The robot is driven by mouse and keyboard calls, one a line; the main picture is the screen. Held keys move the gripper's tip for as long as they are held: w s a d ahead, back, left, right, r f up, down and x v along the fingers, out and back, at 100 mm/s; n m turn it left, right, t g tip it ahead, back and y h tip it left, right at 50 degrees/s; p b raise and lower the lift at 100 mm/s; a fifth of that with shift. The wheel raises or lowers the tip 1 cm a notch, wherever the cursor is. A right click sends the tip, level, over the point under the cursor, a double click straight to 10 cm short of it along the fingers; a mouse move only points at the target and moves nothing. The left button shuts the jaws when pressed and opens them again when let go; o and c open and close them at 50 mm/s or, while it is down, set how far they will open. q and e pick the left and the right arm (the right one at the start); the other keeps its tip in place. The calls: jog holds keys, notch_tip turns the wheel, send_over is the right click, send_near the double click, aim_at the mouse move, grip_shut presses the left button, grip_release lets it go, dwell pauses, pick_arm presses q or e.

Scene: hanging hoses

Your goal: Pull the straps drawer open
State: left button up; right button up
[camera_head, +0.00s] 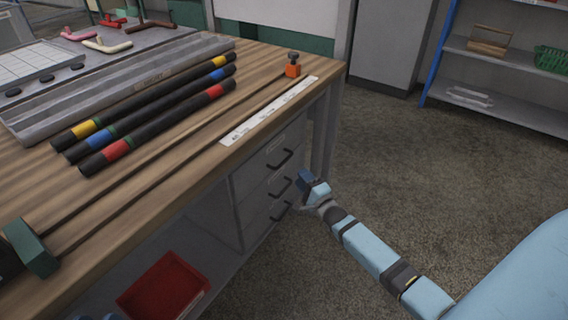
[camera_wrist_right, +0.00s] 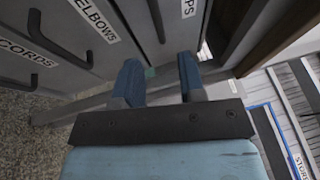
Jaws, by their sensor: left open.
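A grey drawer unit (camera_head: 240,195) under the workbench has three stacked drawers with dark bar handles, all looking shut. The top drawer's handle (camera_head: 280,160) shows in the head view. In the right wrist view a label ending in "PS" (camera_wrist_right: 188,8) is cut off by the frame edge, beside a handle (camera_wrist_right: 157,18). My right gripper (camera_head: 313,186) is in front of the drawers, right of the handles. In the wrist view its blue fingers (camera_wrist_right: 160,82) are apart, with nothing seen gripped. Blue tips of my left gripper (camera_head: 99,317) barely show at the bottom edge.
Drawers labelled ELBOWS (camera_wrist_right: 95,18) and CORDS (camera_wrist_right: 14,46) lie beside the one ending in "PS". The wooden benchtop (camera_head: 185,160) carries banded dark hoses (camera_head: 150,110). A red bin (camera_head: 163,285) sits below. The floor (camera_head: 420,165) to the right is clear.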

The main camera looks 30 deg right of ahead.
aim_at(287, 158)
pick_arm(q)
jog(key=f+b, duration=0.1)
jog(key=m+b, duration=0.1)
jog(key=w+f+b, duration=0.1)
jog(key=shift+a+f, duration=0.25)
jog(key=shift+f, duration=0.1)
pick_arm(e)
jog(key=w, duration=0.3)
jog(key=w+r, duration=0.1)
jog(key=w, duration=0.5)
jog(key=shift+w+r, duration=0.25)
jog(key=shift+w, duration=0.05)
jog(key=shift+c, duration=0.5)
grip_shut()
